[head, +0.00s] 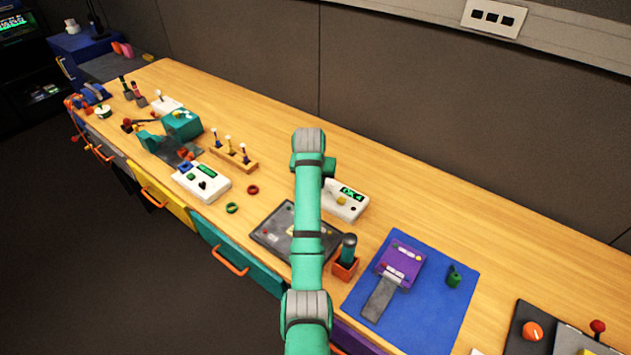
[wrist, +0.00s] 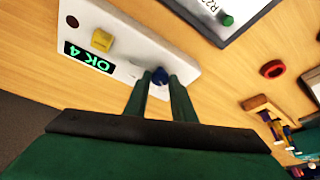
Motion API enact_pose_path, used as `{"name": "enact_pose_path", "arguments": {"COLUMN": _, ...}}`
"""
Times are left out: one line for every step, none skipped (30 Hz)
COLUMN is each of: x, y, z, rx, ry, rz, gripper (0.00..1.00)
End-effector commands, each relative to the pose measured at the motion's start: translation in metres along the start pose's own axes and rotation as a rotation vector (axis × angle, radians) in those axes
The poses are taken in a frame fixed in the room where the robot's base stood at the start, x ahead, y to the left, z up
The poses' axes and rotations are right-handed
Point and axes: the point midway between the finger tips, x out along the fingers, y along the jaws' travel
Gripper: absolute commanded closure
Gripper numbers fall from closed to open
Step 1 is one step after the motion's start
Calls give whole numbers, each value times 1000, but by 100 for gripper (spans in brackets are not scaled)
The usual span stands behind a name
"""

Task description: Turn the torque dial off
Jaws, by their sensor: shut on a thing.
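A white control box (wrist: 125,32) fills the upper left of the wrist view. No label on the box names the torque dial. The same box (head: 352,209) shows in the head view, partly behind my arm, which hides my gripper there.
A dark grey panel (head: 268,237) lies left of my arm. An orange holder (head: 345,268) with a dark green handle stands close on the right, beside a blue mat (head: 425,320) with a purple device (head: 403,258). A red ring (head: 253,190) lies loose. The bench behind the box is clear.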

Motion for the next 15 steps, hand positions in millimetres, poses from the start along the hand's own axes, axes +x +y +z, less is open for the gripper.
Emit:
{"name": "enact_pose_path", "arguments": {"x": -1, "y": 2, "z": -1, "rx": -30, "ry": 3, "rz": -14, "gripper": 99}}
{"name": "enact_pose_path", "arguments": {"x": -1, "y": 3, "z": -1, "rx": -51, "ry": 3, "rz": -22, "gripper": 99}}
{"name": "enact_pose_path", "arguments": {"x": -1, "y": 3, "z": -2, "rx": -79, "ry": 3, "rz": -34, "gripper": 99}}
{"name": "enact_pose_path", "arguments": {"x": -1, "y": 3, "z": -2, "rx": -100, "ry": 3, "rz": -42, "gripper": 99}}
{"name": "enact_pose_path", "arguments": {"x": -1, "y": 3, "z": -2, "rx": -119, "ry": 4, "rz": -50, "gripper": 99}}
{"name": "enact_pose_path", "arguments": {"x": -1, "y": 3, "z": -2, "rx": -144, "ry": 4, "rz": -61, "gripper": 99}}
{"name": "enact_pose_path", "arguments": {"x": -1, "y": 4, "z": -2, "rx": -162, "ry": 4, "rz": -67, "gripper": 99}}
{"name": "enact_pose_path", "arguments": {"x": -1, "y": 4, "z": -2, "rx": -179, "ry": 4, "rz": -74, "gripper": 99}}
{"name": "enact_pose_path", "arguments": {"x": -1, "y": 4, "z": -2, "rx": -199, "ry": 4, "rz": -83, "gripper": 99}}
{"name": "enact_pose_path", "arguments": {"x": -1, "y": 4, "z": -2, "rx": -215, "ry": 4, "rz": -89, "gripper": 99}}
{"name": "enact_pose_path", "arguments": {"x": -1, "y": 4, "z": -2, "rx": -227, "ry": 4, "rz": -94, "gripper": 99}}
{"name": "enact_pose_path", "arguments": {"x": -1, "y": 4, "z": -2, "rx": -245, "ry": 4, "rz": -101, "gripper": 99}}
{"name": "enact_pose_path", "arguments": {"x": -1, "y": 4, "z": -2, "rx": -256, "ry": 4, "rz": -106, "gripper": 99}}
{"name": "enact_pose_path", "arguments": {"x": -1, "y": 4, "z": -2, "rx": -266, "ry": 4, "rz": -110, "gripper": 99}}
{"name": "enact_pose_path", "arguments": {"x": -1, "y": 4, "z": -2, "rx": -278, "ry": 4, "rz": -115, "gripper": 99}}
